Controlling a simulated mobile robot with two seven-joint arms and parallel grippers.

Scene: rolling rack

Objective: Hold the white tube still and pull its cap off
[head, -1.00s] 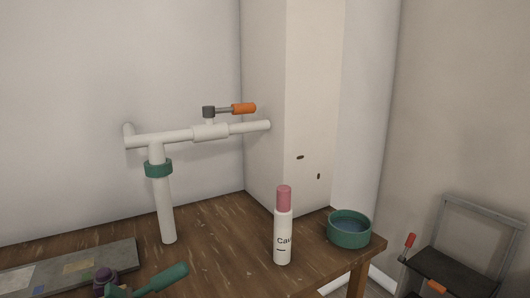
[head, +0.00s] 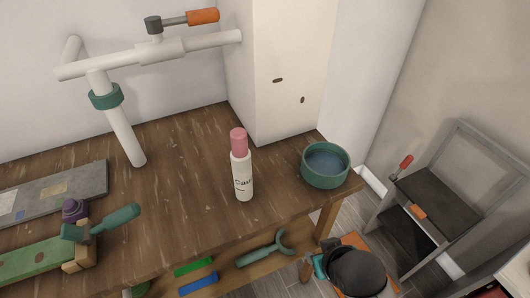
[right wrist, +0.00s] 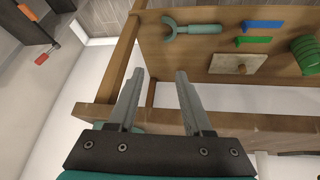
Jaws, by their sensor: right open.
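The white tube (head: 243,182) stands upright on the wooden workbench, with dark lettering on its side. Its pink cap (head: 238,141) sits on top of it. My right gripper (head: 317,257) is low at the front right, beyond the bench's front edge and apart from the tube. In the right wrist view its two grey fingers (right wrist: 160,76) are spread with nothing between them. The tube does not show in the right wrist view. My left gripper is not in view.
A green bowl (head: 326,168) stands right of the tube, near the bench corner. A white pipe assembly (head: 125,135) rises at the back left. A green-handled tool (head: 115,218) lies at the front left. A lower shelf holds a green wrench (head: 263,250). Bench wood around the tube is clear.

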